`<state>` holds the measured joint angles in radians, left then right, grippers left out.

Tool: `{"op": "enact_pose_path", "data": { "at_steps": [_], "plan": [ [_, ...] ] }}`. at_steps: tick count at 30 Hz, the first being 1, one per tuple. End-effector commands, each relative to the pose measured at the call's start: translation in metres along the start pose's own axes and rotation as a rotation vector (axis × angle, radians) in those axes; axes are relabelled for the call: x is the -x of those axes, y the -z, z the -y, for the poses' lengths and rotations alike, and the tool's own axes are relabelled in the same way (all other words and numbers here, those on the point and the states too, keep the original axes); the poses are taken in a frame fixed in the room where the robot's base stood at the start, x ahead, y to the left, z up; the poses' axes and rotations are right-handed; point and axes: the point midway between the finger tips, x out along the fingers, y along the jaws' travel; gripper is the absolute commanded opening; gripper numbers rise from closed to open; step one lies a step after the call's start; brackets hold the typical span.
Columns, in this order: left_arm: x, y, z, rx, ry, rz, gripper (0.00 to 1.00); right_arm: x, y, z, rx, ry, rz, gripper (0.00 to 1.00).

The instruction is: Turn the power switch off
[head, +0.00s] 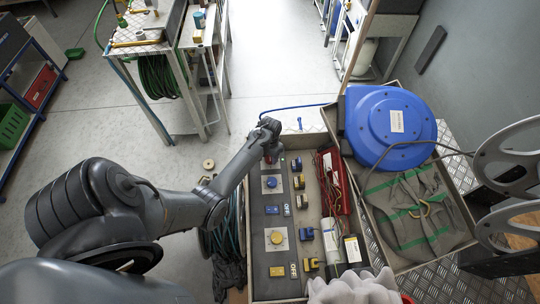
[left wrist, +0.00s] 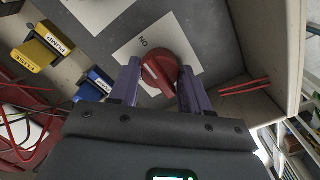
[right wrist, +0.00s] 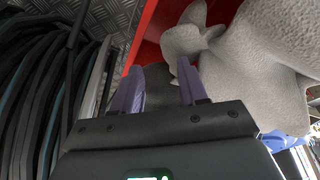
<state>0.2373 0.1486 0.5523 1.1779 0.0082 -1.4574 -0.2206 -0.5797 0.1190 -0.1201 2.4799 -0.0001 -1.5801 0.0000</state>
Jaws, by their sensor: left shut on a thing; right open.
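The red rotary switch (left wrist: 158,72) sits on a white plate (left wrist: 140,45) marked ON, on a dark grey panel. My left gripper (left wrist: 155,85) is shut on the switch, one finger on each side of it. In the head view my left gripper (head: 269,150) reaches the far end of the panel (head: 265,287), and the switch is largely hidden under it. My right gripper (right wrist: 158,90) is open and empty, beside a pale grey textured thing (right wrist: 265,75), with a red surface behind.
The panel also carries a yellow round button (head: 277,237), a blue one (head: 271,182) and several yellow and blue labelled blocks. A blue hose reel (head: 390,122) stands right of it, above a grey-green cloth (head: 405,215). Coiled hose (right wrist: 40,90) lies left of my right gripper.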

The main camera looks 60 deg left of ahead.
Motion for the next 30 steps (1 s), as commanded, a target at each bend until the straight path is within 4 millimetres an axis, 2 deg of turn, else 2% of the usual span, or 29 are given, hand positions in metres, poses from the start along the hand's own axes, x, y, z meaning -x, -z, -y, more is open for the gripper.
{"op": "enact_pose_path", "data": {
  "at_steps": [22,30],
  "plan": [
    [0.001,0.001,-0.001,0.067,0.0,-0.001,0.13,0.008,0.003,-0.001,0.001,-0.001,0.0,0.43],
    [0.003,0.001,-0.001,0.169,-0.001,0.0,0.13,0.021,0.006,-0.002,0.006,-0.005,0.001,0.43]
  ]
}}
